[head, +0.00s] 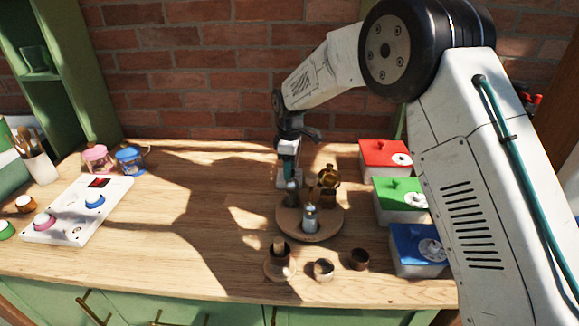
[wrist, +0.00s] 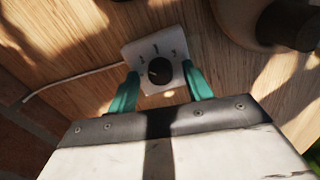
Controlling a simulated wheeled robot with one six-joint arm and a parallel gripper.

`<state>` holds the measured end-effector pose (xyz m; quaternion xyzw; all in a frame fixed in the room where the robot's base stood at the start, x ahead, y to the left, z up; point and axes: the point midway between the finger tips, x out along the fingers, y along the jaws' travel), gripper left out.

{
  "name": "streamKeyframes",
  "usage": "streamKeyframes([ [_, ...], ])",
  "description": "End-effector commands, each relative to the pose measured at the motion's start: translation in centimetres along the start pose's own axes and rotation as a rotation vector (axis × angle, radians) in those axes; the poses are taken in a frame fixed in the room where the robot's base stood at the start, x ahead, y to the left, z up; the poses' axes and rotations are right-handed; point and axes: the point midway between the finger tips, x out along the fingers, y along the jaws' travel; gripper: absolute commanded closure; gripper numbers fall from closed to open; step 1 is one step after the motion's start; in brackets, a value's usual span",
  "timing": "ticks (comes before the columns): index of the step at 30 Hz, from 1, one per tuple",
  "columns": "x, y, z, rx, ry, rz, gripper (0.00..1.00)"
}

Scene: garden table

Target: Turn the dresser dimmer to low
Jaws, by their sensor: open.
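The dimmer is a white plate (wrist: 148,50) with a round black knob (wrist: 159,71) and a few small dark marks, seen in the wrist view. A pale cord (wrist: 75,82) runs from it to the left. My gripper (wrist: 160,72) is open, its teal fingers on either side of the knob, apart from it as far as I can tell. The knob's pointer is too dark to read. In the head view my gripper (head: 288,172) points down behind the round tray, and I cannot make out the dimmer there.
A round wooden tray (head: 325,231) with several small bottles stands just in front of my gripper. Red (head: 383,155), green (head: 398,192) and blue (head: 412,238) lidded boxes stand right. Small cups line the front. A white knob panel (head: 75,218) lies left; the table between is clear.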

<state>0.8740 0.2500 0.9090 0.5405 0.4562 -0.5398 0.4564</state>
Motion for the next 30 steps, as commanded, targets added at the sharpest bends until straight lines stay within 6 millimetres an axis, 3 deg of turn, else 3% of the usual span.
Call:
streamKeyframes([
  [5, -1.4, 0.1, -0.1, 0.0, 0.002, 0.003, 0.5],
  [16, -7.1, 0.0, 0.0, 0.0, 0.001, 0.001, 0.5],
  [30, -8.1, -0.1, 0.3, 0.007, 0.001, 0.002, 0.5],
])
